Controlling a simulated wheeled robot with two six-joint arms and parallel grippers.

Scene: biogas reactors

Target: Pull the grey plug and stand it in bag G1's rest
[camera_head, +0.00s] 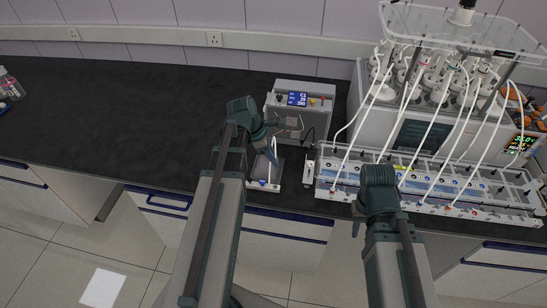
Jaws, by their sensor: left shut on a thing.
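My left gripper (273,140) is in front of the grey control box (303,100), above a small white stand (264,184) at the bench's front edge. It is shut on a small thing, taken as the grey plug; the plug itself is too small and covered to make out. A thin white tube (274,150) rises beside its fingers, above the stand. I cannot read any label, so bag G1's rest is not certain. My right gripper (356,229) is at the bench's front edge, below the long clear rack; its wrist hides most of its fingers.
The long clear rack (440,208) holds several coloured ports, with white tubes running up to the reactor bottles (436,80). A display (521,144) stands at far right. The black bench (120,110) is clear on the left, apart from bottles (10,84) at its far end.

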